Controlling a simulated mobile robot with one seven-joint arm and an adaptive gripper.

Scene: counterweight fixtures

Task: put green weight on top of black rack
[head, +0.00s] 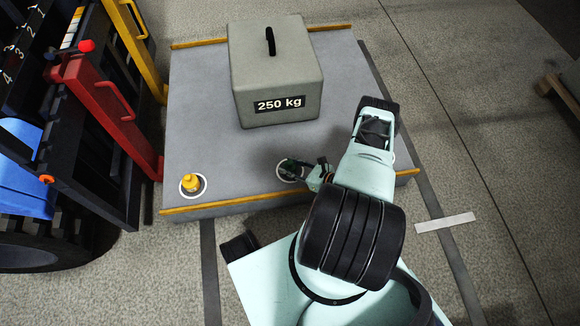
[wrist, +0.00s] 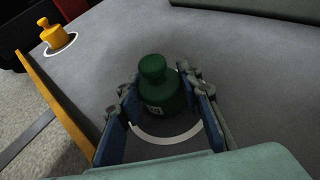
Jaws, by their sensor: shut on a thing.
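The green weight (wrist: 165,93), a squat cylinder with a knob on top and a small pale label, stands upright between the two fingers of my gripper (wrist: 160,100). The fingers are shut on its sides. A white ring marking shows just below it on the grey platform; I cannot tell whether the weight touches the surface. In the head view my gripper (head: 306,170) is at the platform's front right, and the green weight (head: 289,167) is partly hidden by it. A black rack (head: 18,65) with white numbers stands at the far left.
A yellow weight (head: 190,183) stands on another white ring at the platform's front left. A large grey 250 kg block (head: 277,75) fills the back of the platform (head: 235,160). A red post with a handle (head: 105,110) and a yellow post (head: 135,45) stand at the left.

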